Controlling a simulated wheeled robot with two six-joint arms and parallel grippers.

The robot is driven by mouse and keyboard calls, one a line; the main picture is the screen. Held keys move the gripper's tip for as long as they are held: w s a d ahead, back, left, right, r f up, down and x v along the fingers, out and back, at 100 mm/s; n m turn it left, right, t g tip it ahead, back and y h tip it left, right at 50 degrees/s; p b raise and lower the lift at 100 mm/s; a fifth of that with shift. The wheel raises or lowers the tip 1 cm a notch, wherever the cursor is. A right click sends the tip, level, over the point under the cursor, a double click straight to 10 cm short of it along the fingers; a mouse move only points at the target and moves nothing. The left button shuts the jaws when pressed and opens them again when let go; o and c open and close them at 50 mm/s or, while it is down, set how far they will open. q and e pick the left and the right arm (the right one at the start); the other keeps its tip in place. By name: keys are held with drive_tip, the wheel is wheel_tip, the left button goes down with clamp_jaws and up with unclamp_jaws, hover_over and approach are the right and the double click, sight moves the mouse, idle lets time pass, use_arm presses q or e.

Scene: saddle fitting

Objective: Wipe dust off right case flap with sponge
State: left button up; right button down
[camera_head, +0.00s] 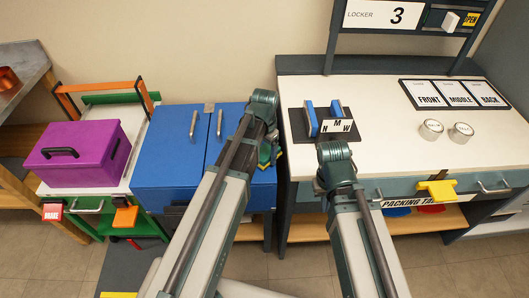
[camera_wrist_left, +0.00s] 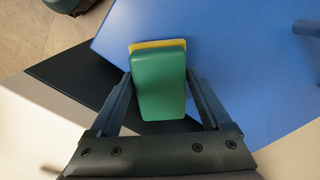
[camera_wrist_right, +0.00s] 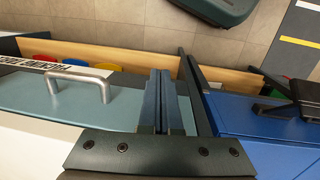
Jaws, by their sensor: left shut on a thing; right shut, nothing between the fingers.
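The blue case (camera_head: 168,160) has two flaps with upright handles. Its right flap (camera_head: 222,150) is partly hidden behind my left arm, and its blue surface fills much of the left wrist view (camera_wrist_left: 230,50). I cannot make out dust on it. My left gripper (camera_wrist_left: 160,85) is shut on a green sponge (camera_wrist_left: 160,90) with a yellow layer. The sponge is over the flap's edge; I cannot tell whether it touches. In the head view a bit of the sponge (camera_head: 265,155) shows beside the left wrist. My right gripper (camera_wrist_right: 163,75) is shut and empty above the packing table's front.
A purple box (camera_head: 80,155) stands left of the case. The white packing table (camera_head: 390,150) on the right holds a dark stand (camera_head: 312,120) with blue blocks, label cards and two round tins. A drawer handle (camera_wrist_right: 85,78) lies near my right gripper.

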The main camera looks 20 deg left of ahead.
use_arm(q)
drive_tip(key=shift+r+p, duration=2.3)
drive_tip(key=shift+r, duration=0.35)
wheel_tip(320, 180, up, 3)
drive_tip(key=p, duration=0.3)
drive_tip(key=shift+f, duration=0.1)
